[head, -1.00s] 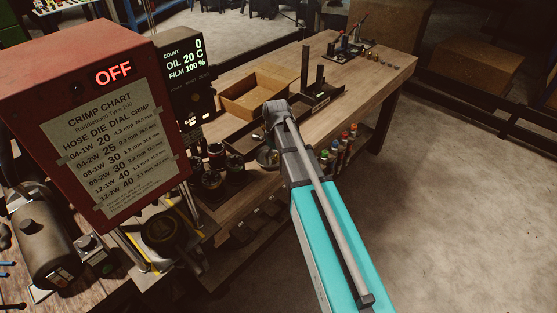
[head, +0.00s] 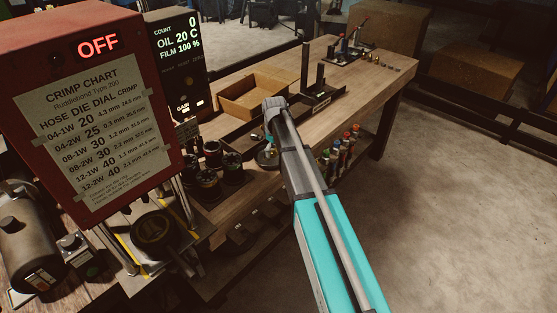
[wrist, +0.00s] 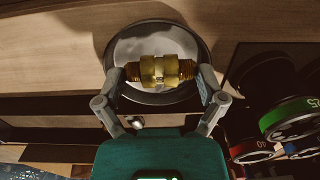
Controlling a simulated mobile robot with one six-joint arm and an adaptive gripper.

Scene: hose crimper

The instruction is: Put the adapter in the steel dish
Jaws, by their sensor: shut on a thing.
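The adapter (wrist: 166,70) is a brass double-ended threaded fitting with a hex middle, lying crosswise in the wrist view. My gripper (wrist: 163,76) is shut on it, one finger at each end. The steel dish (wrist: 128,42) is a round grey bowl with a dark rim, directly behind the adapter in the wrist view. The adapter appears over its middle; I cannot tell the height between them. In the head view my arm hides the gripper and adapter, and only part of the dish (head: 263,161) shows beside the arm.
Several die spools (head: 205,183) stand left of the dish; they also show at right in the wrist view (wrist: 290,118). A cardboard tray (head: 255,97) and a black rack (head: 318,98) are behind. The crimper's red box (head: 95,110) stands at left.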

